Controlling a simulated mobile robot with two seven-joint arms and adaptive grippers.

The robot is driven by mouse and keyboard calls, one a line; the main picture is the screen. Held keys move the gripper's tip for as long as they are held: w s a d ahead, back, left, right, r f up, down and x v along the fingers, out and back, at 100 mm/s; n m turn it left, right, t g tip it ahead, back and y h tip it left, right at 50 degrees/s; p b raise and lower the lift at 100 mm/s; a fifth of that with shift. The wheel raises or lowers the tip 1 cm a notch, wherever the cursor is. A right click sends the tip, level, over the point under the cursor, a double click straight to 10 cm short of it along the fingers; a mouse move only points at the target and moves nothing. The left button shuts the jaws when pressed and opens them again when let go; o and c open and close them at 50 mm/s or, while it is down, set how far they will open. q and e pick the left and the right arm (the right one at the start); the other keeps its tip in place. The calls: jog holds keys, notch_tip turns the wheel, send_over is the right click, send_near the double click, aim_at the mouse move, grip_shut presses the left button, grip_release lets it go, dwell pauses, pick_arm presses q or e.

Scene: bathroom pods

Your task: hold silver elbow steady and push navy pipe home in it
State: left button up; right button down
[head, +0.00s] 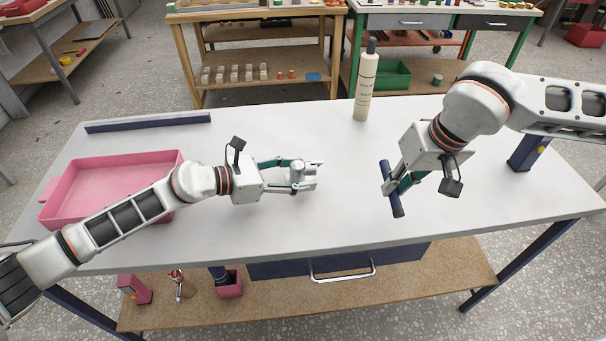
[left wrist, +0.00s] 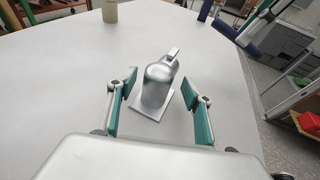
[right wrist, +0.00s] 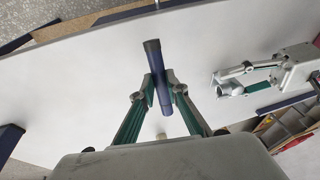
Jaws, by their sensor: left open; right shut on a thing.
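The silver elbow (head: 299,172) stands on the white table in front of my left gripper (head: 296,176). The left wrist view shows the elbow (left wrist: 157,85) on a flat square base, between the open left fingers (left wrist: 160,105), with a gap on each side. My right gripper (head: 394,187) is shut on the navy pipe (head: 392,190), to the right of the elbow and apart from it. The elbow's opening is hard to make out.
A pink tray (head: 110,178) lies at the table's left, with a navy bar (head: 148,122) behind it. A cream bottle with a dark cap (head: 366,85) stands at the back edge. A navy block (head: 527,152) is at the right. The table (head: 345,215) between the grippers is clear.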

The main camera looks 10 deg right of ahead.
pick_arm(q)
jog(key=shift+d, duration=0.15)
jog(key=c, duration=1.2)
